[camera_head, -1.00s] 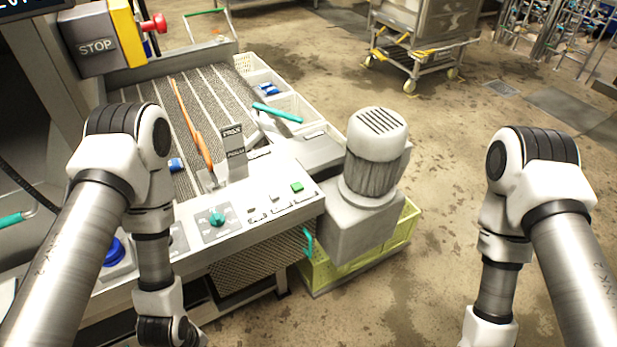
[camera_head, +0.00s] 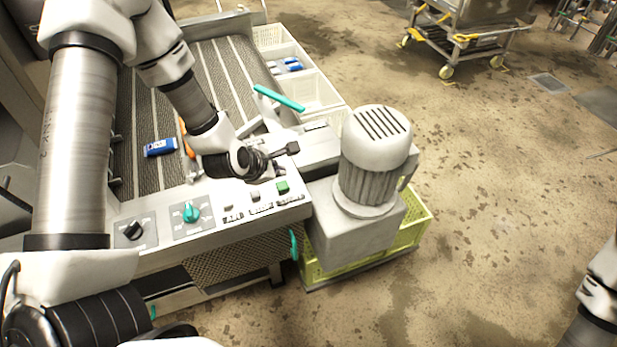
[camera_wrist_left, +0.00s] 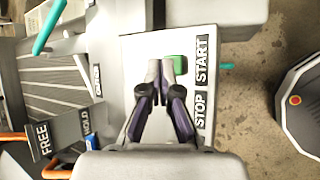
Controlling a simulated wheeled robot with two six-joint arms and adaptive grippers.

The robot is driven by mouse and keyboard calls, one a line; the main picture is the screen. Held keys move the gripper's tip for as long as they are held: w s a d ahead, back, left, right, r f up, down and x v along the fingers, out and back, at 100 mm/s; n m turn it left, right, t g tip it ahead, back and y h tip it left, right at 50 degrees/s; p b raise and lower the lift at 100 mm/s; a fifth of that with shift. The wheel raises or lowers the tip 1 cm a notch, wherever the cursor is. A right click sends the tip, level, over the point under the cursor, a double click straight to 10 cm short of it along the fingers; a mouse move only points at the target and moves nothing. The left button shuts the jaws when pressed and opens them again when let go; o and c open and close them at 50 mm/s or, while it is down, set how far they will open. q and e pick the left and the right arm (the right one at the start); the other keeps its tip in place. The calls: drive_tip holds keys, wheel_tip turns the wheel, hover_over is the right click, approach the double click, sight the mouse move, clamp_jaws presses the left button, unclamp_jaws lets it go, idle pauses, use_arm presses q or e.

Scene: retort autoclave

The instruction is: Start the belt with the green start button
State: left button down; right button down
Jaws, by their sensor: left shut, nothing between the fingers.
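The green start button (camera_head: 283,187) sits at the right end of the control panel (camera_head: 225,217). In the left wrist view the green button (camera_wrist_left: 176,66) lies beside the START label (camera_wrist_left: 202,60), with the STOP label (camera_wrist_left: 200,108) below it. My left gripper (camera_head: 293,148) is shut and empty over the panel's right end. In the left wrist view its fingertips (camera_wrist_left: 160,66) overlap the button's left edge; whether they touch it I cannot tell. My right gripper is out of view; only part of my right arm shows at the lower right.
A teal knob (camera_head: 191,212) and a black knob (camera_head: 132,231) are on the panel. A blue pack (camera_head: 160,147) lies on the belt (camera_head: 226,75). A grey motor (camera_head: 370,160) stands right of the panel, above a yellow-green crate (camera_head: 420,222).

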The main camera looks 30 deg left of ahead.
sight(282, 187)
use_arm(q)
wheel_tip(282, 187, up, 3)
drive_tip(key=w+t, duration=0.1)
drive_tip(key=w, duration=0.1)
drive_tip(key=f+b, duration=0.4)
drive_tip(key=f, duration=0.1)
drive_tip(key=f+b, duration=0.2)
drive_tip(key=b, duration=0.1)
drive_tip(key=shift+a+f, duration=0.3)
drive_tip(key=shift+a, duration=0.05)
drive_tip(key=shift+f, duration=0.15)
idle(1.1)
drive_tip(key=shift+f+b, duration=0.35)
drive_tip(key=shift+b, duration=0.35)
